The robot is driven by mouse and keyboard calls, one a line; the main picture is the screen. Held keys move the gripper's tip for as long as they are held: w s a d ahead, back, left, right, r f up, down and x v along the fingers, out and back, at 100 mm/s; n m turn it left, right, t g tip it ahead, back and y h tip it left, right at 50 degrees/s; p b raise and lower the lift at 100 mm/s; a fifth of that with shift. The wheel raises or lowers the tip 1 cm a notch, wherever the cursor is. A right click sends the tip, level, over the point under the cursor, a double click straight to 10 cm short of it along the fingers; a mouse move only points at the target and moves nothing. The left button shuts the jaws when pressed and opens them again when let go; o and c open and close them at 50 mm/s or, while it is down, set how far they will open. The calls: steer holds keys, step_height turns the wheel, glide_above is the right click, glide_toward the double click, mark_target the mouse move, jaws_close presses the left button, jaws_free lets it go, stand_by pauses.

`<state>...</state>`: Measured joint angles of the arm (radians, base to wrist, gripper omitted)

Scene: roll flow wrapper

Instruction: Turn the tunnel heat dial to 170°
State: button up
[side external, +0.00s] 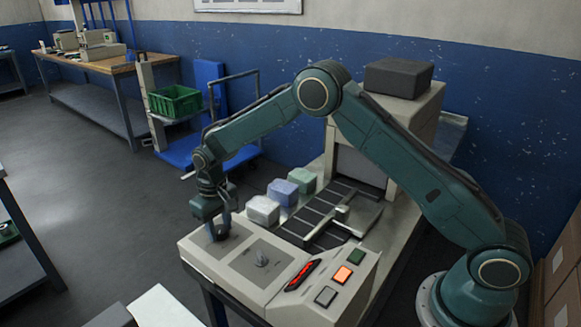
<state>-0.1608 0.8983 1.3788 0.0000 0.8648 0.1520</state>
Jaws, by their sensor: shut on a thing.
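The pale control box (230,285) in front of the machine carries two dials on grey plates. My gripper (218,233) points down at the left plate and is shut on the left dial there, which its fingers mostly hide. The right dial (262,258) stands free, with its grey knob in plain view. Any labels or scale marks are too small to read, so I cannot tell the dial's setting or which of the two is the tunnel heat dial.
Several wrapped packs (284,192) lie behind the box, beside the dark conveyor (318,215). A green crate (175,101) on a cart stands farther back.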

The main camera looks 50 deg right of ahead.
mark_target(220, 229)
steer(key=m, duration=0.4)
steer(key=shift+m, duration=0.3)
steer(key=m, duration=0.4)
steer(key=shift+m, duration=0.3)
steer(key=o, duration=1)
steer(key=shift+r, duration=0.1)
step_height(220, 229, up, 14)
stand_by(0.5)
